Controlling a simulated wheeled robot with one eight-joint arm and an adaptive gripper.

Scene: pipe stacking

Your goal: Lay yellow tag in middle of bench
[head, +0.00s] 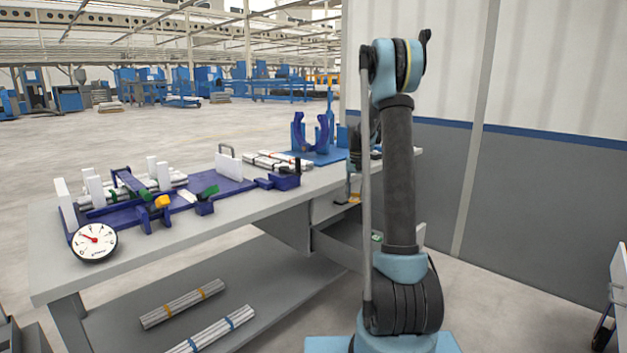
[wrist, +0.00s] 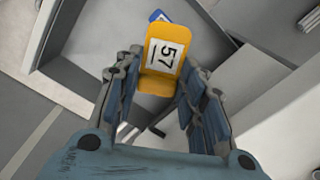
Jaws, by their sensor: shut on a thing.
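The yellow tag (wrist: 163,62) bears a white label reading 57 and sits between the fingers of my gripper (wrist: 160,90) in the wrist view. My gripper is shut on it. In the head view, my gripper (head: 353,185) hangs beside the bench's near right side, and the small yellow tag (head: 354,199) shows at its lower end. The grey bench (head: 185,234) runs from front left to back right.
A dark blue fixture (head: 150,215) with white pipes and a round gauge (head: 94,242) fill the bench's left part. Bundled pipes (head: 278,161) and a blue cradle (head: 312,135) stand farther right. An open drawer (head: 345,243) is below the bench top. Bare bench top runs along the near edge.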

